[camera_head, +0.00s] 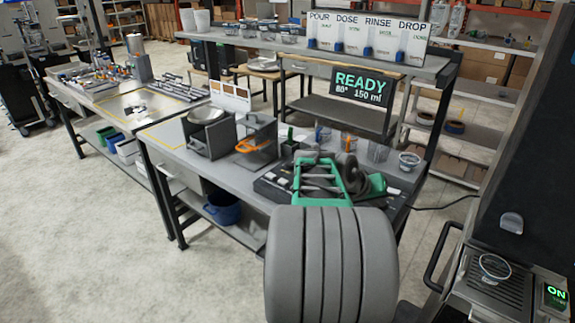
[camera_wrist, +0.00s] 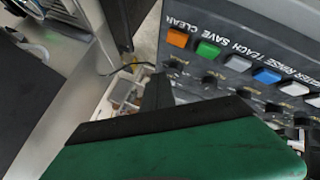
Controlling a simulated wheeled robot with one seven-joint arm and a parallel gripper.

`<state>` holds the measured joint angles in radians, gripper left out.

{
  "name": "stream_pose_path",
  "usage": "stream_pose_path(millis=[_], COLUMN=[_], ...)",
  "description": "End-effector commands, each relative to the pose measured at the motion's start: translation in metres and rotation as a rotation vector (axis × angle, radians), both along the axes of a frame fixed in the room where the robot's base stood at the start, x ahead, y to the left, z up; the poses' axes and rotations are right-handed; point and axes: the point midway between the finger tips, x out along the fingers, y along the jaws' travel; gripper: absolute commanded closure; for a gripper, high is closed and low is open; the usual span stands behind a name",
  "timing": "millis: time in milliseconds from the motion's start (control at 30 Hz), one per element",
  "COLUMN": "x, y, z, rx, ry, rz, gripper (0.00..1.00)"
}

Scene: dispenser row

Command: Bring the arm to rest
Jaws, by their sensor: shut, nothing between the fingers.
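My gripper (camera_wrist: 157,92) shows in the wrist view as a dark finger shape beyond a large green and black body in the foreground. It is shut with nothing held. In the head view my grey arm and its green part reach over the right end of the bench (camera_head: 172,135), and the fingertips are hard to make out there. A dark control panel (camera_wrist: 240,62) with coloured buttons and knobs lies close beyond the gripper in the wrist view. I cannot tell whether the gripper touches it.
A grey bin with an orange handle (camera_head: 256,140) stands left of my arm. Several clear cups stand behind it, with a small bowl (camera_head: 409,161) at right. A READY display (camera_head: 360,87) hangs under the upper shelf. A dark machine (camera_head: 525,150) stands close at right.

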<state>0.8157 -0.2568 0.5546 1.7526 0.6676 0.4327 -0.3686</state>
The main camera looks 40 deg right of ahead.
Motion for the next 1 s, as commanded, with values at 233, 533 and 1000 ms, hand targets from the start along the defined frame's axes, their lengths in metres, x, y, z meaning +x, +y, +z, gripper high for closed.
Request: stream_pose_path(millis=[233, 533, 1000], x=[0.098, 0.139, 0.092], y=[0.116, 0.372, 0.479], z=[-0.003, -0.021, -0.036], rx=[0.148, 0.477, 0.632], ry=[-0.097, -0.097, -0.002], rz=[0.278, 0.785, 1.019], gripper=[1.00, 1.00, 1.00])
